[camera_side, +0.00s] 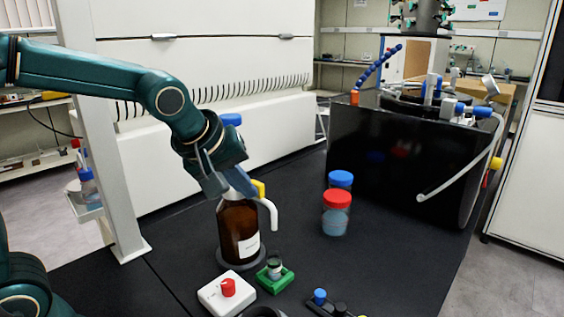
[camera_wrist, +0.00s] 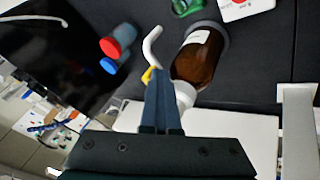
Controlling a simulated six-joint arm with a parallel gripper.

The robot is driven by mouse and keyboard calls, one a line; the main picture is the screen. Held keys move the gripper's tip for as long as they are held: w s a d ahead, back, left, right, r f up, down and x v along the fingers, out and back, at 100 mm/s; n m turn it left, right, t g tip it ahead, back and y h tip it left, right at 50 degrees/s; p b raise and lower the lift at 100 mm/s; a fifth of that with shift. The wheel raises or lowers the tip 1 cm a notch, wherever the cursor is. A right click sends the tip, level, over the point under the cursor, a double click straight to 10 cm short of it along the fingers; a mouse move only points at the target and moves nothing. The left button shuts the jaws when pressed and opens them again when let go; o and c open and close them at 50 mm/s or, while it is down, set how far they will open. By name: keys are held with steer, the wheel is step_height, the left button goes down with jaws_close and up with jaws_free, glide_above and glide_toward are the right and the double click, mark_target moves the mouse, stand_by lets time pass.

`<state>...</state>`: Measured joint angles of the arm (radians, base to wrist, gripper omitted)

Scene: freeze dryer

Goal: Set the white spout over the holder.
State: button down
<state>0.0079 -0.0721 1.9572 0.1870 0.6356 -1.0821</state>
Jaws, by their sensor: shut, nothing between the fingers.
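The white spout (camera_side: 268,208) curves out from the top of a brown bottle (camera_side: 239,232) with a white label. In the wrist view the spout (camera_wrist: 152,44) bends past the yellow part (camera_wrist: 147,75) at its base. The green holder (camera_side: 275,280) with a small vial in it stands on the bench in front of the bottle, to its right. The holder (camera_wrist: 185,7) is cut off at the top of the wrist view. My gripper (camera_side: 242,188) is shut and empty at the bottle top, by the spout's base. I cannot tell whether its fingers (camera_wrist: 160,75) touch it.
A white box with a red knob (camera_side: 228,288) stands left of the holder. Red- and blue-capped jars (camera_side: 336,213) stand right of the bottle. A black cabinet (camera_side: 390,160) stands behind them. The bench between the bottle and jars is clear.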

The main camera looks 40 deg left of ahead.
steer(key=shift+r, duration=0.1)
steer(key=shift+s+a, duration=0.4)
steer(key=shift+a, duration=0.25)
steer(key=s+d+r, duration=0.4)
steer(key=s+r, duration=0.4)
steer(key=s, duration=0.1)
steer(key=s+f+m, duration=0.3)
steer(key=f+m, duration=0.2)
steer(key=s+f+m+g+h, duration=0.1)
steer(key=s+f+m, duration=0.2)
steer(key=f+m, duration=0.3)
steer(key=shift+s+a+g, duration=0.25)
steer(key=shift+g, duration=0.05)
